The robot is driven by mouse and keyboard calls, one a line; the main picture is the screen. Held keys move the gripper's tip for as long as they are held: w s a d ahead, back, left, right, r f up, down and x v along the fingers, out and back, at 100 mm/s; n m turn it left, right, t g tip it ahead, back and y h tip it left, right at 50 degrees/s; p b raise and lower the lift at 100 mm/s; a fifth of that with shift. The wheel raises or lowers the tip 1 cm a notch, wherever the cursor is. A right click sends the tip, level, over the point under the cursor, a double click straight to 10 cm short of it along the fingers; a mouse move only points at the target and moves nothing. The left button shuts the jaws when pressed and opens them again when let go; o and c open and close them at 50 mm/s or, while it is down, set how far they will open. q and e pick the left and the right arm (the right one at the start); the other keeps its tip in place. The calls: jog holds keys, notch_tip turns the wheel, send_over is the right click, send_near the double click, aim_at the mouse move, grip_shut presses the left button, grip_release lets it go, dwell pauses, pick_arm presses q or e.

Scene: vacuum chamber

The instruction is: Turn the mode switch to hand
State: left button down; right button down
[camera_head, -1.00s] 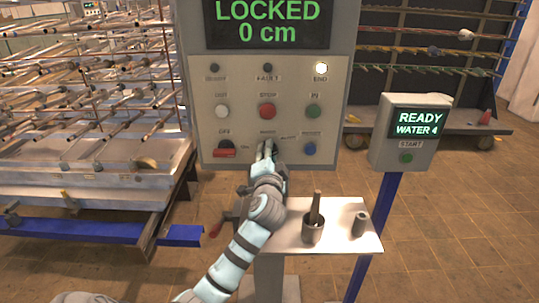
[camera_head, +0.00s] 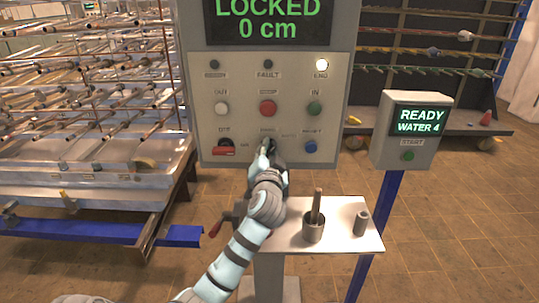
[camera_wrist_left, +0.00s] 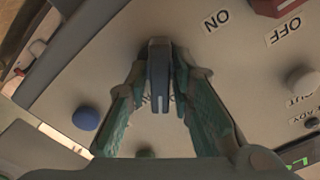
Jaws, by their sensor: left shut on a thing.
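The mode switch (camera_wrist_left: 158,76) is a dark blue-grey lever knob with a white line, in the lower middle of the grey control panel (camera_head: 238,130). My left gripper (camera_head: 266,150) reaches it from below, with a finger on each side of the knob. In the left wrist view the gripper (camera_wrist_left: 160,84) is shut on the switch. The white line runs toward a label that is partly hidden between the fingers. I cannot read which setting the switch stands at. My right gripper is not in view.
A red switch (camera_head: 224,151) is left of the mode switch and a blue button (camera_head: 310,146) is right of it. Red (camera_head: 268,108), white and green buttons sit above.

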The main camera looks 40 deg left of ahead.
pick_arm(q)
jog(key=n+b, duration=0.1)
jog(key=n, duration=0.2)
jog(key=shift+f+n, duration=0.15)
jog(key=shift+n, duration=0.15)
jog(key=shift+a+n+b, duration=0.1)
jog(key=shift+n+b, duration=0.9)
jog(key=shift+n, duration=0.9)
jog(key=c, duration=1.6)
grip_release()
